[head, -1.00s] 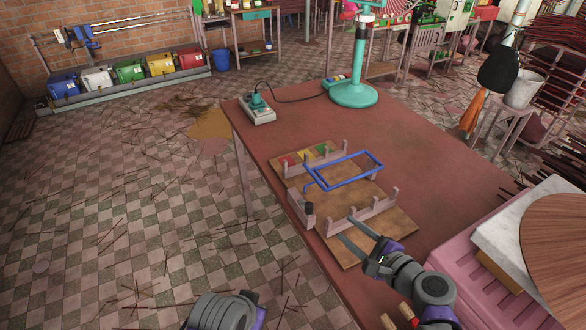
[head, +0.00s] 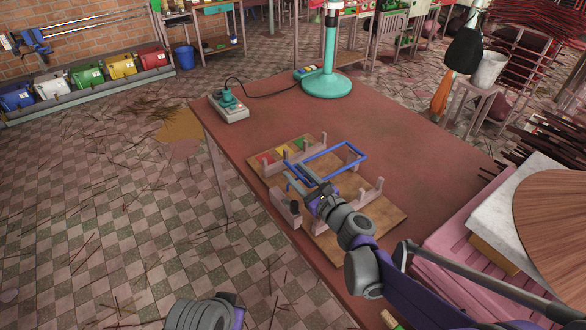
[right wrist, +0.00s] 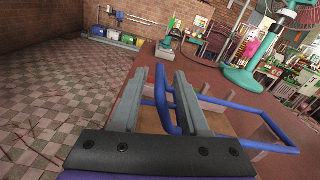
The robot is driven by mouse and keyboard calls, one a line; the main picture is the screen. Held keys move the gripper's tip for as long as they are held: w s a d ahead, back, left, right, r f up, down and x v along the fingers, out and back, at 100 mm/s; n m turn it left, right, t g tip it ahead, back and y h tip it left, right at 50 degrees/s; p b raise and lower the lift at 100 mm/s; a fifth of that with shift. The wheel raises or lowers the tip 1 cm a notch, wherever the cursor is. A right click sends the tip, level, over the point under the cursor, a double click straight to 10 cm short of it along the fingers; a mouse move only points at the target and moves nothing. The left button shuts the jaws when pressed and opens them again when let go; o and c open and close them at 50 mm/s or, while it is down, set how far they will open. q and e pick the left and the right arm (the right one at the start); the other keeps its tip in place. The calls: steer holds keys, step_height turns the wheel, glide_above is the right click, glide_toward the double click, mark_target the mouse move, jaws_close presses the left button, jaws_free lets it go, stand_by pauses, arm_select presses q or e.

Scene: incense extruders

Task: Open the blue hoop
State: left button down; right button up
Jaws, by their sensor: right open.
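The blue hoop (head: 360,150) is a rectangular bar frame on the wooden board fixture (head: 385,217), held up between grey posts. My right gripper (head: 297,181) is at its near left end, with both fingers apart. In the right wrist view, a bent blue bar of the hoop (right wrist: 161,100) runs between the two open fingers, close to the right finger; I cannot tell if it touches. The right finger hides part of the hoop. My left gripper is out of view; only part of my left arm shows at the bottom.
A pink crate (head: 445,240) is at the right. The table between fixture and stand is clear.

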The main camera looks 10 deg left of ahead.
steer(key=shift+x, duration=1.1)
jaws_close()
steer(key=shift+s, duration=0.1)
stand_by(0.6)
